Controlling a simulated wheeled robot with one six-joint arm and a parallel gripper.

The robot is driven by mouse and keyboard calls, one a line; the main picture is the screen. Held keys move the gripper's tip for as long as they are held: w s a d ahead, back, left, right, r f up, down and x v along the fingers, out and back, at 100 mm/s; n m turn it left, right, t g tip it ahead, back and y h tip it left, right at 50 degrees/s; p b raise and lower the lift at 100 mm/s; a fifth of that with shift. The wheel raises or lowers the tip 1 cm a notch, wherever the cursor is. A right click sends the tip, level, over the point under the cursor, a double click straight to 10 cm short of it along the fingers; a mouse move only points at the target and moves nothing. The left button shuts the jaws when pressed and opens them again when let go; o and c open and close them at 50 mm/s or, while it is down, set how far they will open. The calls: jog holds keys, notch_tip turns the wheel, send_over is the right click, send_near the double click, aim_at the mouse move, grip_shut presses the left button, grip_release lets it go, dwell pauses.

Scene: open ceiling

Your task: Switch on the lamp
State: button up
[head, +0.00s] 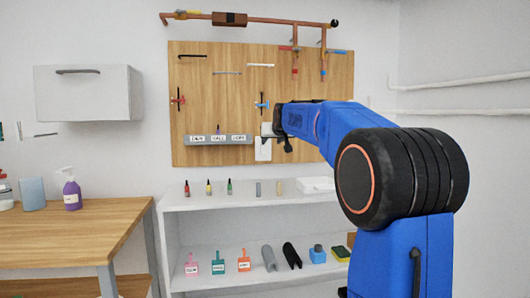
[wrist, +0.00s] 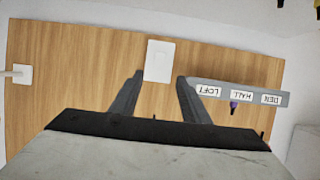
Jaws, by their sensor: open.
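A white wall plate that looks like a light switch (head: 263,150) is on the wooden board, just below my gripper in the head view. In the wrist view the plate (wrist: 160,58) stands between and beyond my two fingertips. My gripper (wrist: 160,80) is open and empty, facing the board. In the head view my gripper (head: 272,134) is partly hidden by its own wrist. I cannot tell whether the fingers touch the plate. No lamp can be made out in either view.
A grey strip (head: 218,140) labelled DEN, HALL and LOFT is left of the plate; the strip (wrist: 240,93) appears inverted at right in the wrist view. Another white fitting (wrist: 22,74) is at the far left there. White shelves (head: 240,203) with small items stand below the wooden board (head: 215,100).

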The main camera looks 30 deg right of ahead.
aim_at(264, 152)
jog(key=x, duration=1.6)
jog(key=shift+w+f, duration=0.15)
